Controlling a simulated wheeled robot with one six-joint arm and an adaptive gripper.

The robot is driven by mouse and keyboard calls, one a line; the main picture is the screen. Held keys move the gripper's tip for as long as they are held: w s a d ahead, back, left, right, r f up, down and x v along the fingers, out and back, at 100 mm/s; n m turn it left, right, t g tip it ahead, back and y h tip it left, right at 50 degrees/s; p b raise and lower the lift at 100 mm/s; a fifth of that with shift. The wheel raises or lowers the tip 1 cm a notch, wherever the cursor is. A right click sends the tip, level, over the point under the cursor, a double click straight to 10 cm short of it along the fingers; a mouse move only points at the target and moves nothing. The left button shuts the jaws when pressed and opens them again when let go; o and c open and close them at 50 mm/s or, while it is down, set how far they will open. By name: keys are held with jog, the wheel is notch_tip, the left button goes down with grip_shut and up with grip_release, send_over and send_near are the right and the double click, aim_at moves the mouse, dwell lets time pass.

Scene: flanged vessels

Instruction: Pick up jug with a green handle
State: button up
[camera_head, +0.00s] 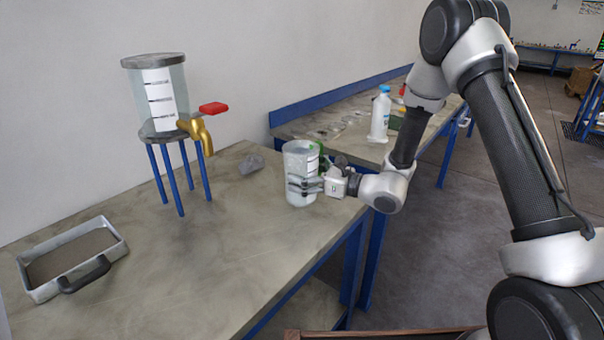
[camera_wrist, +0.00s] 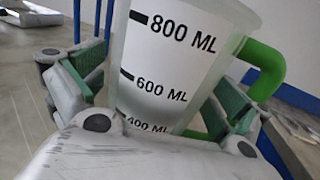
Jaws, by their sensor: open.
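The jug (camera_head: 300,161) is a clear, frosted measuring cup standing upright on the table near its right edge. Its green handle (camera_head: 321,158) is partly hidden behind my gripper in the head view. In the wrist view the jug (camera_wrist: 172,62) fills the middle, with black 800, 600 and 400 ML marks, and the handle (camera_wrist: 266,70) is at its right. My gripper (camera_head: 304,184) is open at the jug's lower half. In the wrist view its fingers (camera_wrist: 150,100) lie on either side of the jug. I cannot tell whether they touch it.
A tank (camera_head: 160,95) on blue legs with a gold tap (camera_head: 196,130) and red lever stands to the left. A grey lump (camera_head: 251,164) lies between. A metal tray (camera_head: 34,288) with a black handle is at front left. A white bottle (camera_head: 380,116) stands on the table behind.

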jog(key=c, duration=1.1)
